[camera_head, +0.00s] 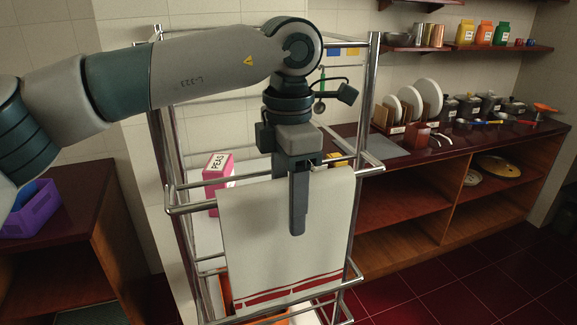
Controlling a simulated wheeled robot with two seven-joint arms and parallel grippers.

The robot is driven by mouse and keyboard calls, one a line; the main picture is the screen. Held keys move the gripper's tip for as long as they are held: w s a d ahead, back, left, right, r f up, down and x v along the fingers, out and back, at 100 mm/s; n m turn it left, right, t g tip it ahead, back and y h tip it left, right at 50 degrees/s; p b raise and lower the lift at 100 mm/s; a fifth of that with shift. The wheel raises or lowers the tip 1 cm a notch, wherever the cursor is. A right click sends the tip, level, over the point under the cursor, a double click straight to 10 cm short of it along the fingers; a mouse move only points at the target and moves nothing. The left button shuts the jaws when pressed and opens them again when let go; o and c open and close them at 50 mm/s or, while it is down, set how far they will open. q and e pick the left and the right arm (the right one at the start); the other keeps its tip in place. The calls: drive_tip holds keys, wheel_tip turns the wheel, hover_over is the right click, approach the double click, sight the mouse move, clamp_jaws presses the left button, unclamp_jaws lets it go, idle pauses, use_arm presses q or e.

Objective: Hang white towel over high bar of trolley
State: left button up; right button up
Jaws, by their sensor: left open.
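The white towel (255,245) with dark red stripes near its lower edge hangs down the front of the metal trolley (375,95). Its top edge lies along the upper front bar (190,209), and the towel covers the middle of that bar. My left gripper (298,225) points down at the towel's top edge and is open. One dark finger shows in front of the cloth; the other is hidden, and I cannot tell whether the fingers touch the towel. My right gripper is not in view.
A pink box marked PEAS (218,170) stands on the trolley behind the bar. An orange container (226,290) sits low in the trolley. A counter (460,140) with plates and canisters runs along the right. A purple basket (32,212) stands at left. Floor (480,280) is clear at right.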

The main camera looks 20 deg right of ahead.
use_arm(q)
drive_tip(key=shift+r, duration=0.55)
wheel_tip(320, 180, up, 16)
drive_tip(key=b, duration=0.2)
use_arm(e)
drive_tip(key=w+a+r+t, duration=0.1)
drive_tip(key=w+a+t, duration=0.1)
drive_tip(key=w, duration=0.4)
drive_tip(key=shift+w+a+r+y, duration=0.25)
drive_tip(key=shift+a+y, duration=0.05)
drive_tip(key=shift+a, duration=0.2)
use_arm(q)
drive_tip(key=shift+r, duration=0.1)
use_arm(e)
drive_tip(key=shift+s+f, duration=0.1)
